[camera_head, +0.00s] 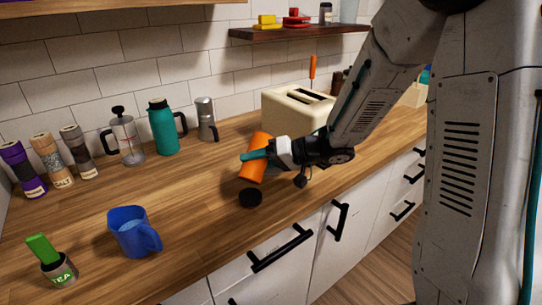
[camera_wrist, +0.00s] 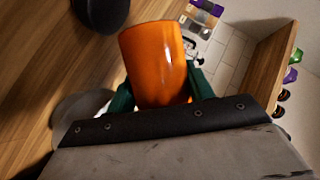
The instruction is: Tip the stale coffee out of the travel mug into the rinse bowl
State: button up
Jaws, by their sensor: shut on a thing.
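The orange travel mug (camera_head: 258,140) is in the middle of the head view, above the counter and tilted. My gripper (camera_head: 256,155) is shut on it, its teal fingers at the mug's sides. In the wrist view the orange mug (camera_wrist: 155,60) sits between the teal fingers (camera_wrist: 160,92). Its opening and any coffee in it cannot be made out. No rinse bowl can be clearly identified. A small black round thing (camera_head: 250,197) lies on the counter just below the mug. A grey round shape (camera_wrist: 82,110), partly hidden, shows at the wrist view's left.
A cream toaster (camera_head: 298,110) stands behind my gripper. A blue mug (camera_head: 132,232) and a tea tin (camera_head: 60,268) stand at the front left. A French press (camera_head: 126,140), teal flask (camera_head: 163,128) and moka pot (camera_head: 207,120) line the wall.

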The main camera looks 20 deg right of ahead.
jog(key=shift+s+a+f+m+y, duration=0.1)
jog(key=shift+f+m+y, duration=0.1)
jog(key=shift+m+y, duration=0.45)
dwell(0.8)
jog(key=shift+r+m+g, duration=0.5)
jog(key=shift+r+m, duration=0.05)
jog(key=shift+m, duration=0.2)
dwell(0.4)
jog(key=shift+w+d+r+m+y+p, duration=0.35)
jog(key=shift+w+d+r+m+y, duration=0.2)
jog(key=shift+w+m, duration=0.1)
dwell(0.4)
jog(key=shift+w+d+r+m+y, duration=0.1)
jog(key=shift+d+r+m+y, duration=0.05)
jog(key=shift+r+m+y, duration=0.4)
dwell(0.7)
jog(key=shift+w+d+f+m+p, duration=0.2)
jog(key=shift+m+p, duration=0.15)
jog(key=shift+m, duration=0.35)
dwell(0.4)
